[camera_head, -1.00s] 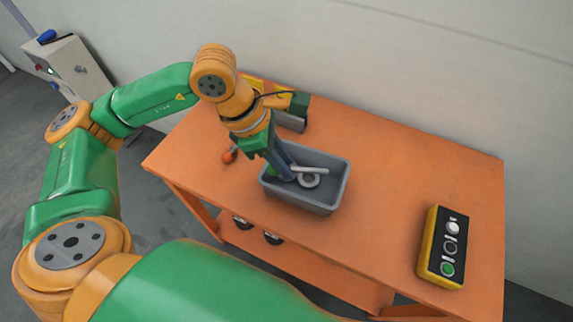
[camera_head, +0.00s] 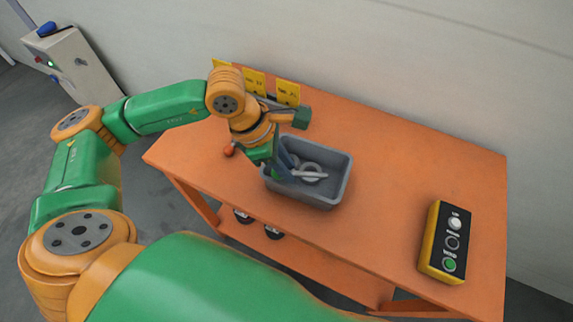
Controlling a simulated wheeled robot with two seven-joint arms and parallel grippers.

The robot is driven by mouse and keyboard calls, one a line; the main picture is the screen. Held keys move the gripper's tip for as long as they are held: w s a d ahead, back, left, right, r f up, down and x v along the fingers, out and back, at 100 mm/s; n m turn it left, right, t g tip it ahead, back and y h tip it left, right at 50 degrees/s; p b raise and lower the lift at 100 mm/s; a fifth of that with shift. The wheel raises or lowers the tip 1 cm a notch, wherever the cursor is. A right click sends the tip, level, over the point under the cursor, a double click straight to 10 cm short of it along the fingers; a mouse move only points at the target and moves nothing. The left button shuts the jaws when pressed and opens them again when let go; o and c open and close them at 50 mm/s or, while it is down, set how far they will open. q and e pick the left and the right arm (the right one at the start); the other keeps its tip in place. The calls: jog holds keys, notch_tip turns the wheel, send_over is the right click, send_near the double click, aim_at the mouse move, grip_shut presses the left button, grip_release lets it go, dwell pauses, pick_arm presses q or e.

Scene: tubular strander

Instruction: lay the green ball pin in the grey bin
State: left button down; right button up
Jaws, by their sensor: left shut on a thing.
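The grey bin (camera_head: 322,199) stands on the orange table, left of its middle. My left gripper (camera_head: 285,175) reaches down into the bin at its left side, fingers shut on the green ball pin (camera_head: 312,175). The pin's pale shaft points right across the bin, and its green ball (camera_head: 275,175) shows just left of the fingers. The pin lies low, over or against a grey ring (camera_head: 311,167) in the bin; I cannot tell whether it touches the bin floor. My right gripper is out of view.
A red-orange ball (camera_head: 229,150) is on the table left of the bin. Yellow labels (camera_head: 288,92) stand at the back edge. A yellow-black button box (camera_head: 445,243) is at the right. The table between bin and box is clear.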

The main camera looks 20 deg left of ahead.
pick_arm(q)
jog(key=c, duration=0.7)
grip_release()
jog(key=shift+r+p, duration=0.25)
jog(key=shift+p, duration=0.15)
jog(key=shift+r+p, duration=0.8)
jog(key=shift+p, duration=0.15)
jog(key=shift+a+r+b, duration=0.35)
jog(key=shift+r+b, duration=0.1)
jog(key=shift+b, duration=0.25)
jog(key=v, duration=1)
jog(key=shift+s+b, duration=0.2)
jog(key=shift+b, duration=0.15)
